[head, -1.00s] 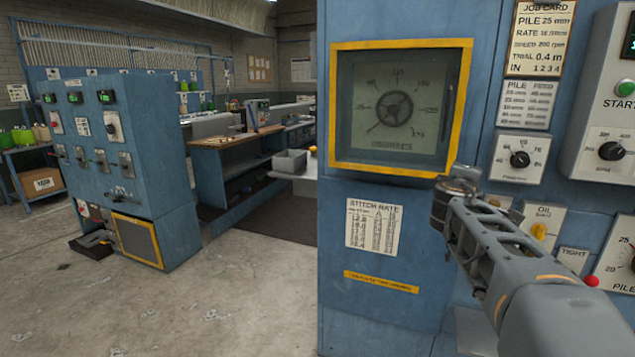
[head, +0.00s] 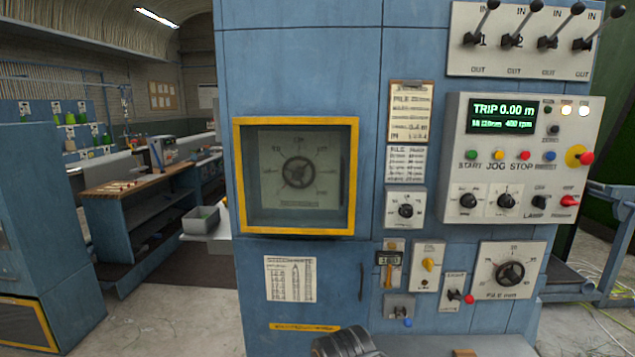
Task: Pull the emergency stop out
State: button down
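The emergency stop appears to be the red mushroom button on a round yellow base (head: 576,156), at the right edge of the grey control box (head: 465,165) in the head view. Its red head points to the right. I cannot tell whether it is pressed in or out. A dark grey part of my arm shows at the bottom edge, low and left of the control box and well apart from the button. My gripper's fingers do not show.
The box carries a lit green display (head: 502,117), START, JOG and STOP buttons, knobs and another red knob (head: 568,201). Black-knobbed levers (head: 512,40) stick out above it. A yellow-framed gauge window (head: 241,190) is left. A shelf (head: 430,348) juts out below.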

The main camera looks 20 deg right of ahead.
aim_at(586, 157)
jog(key=z, duration=2.5)
jog(key=i, duration=1.5)
jog(key=u, duration=0.85)
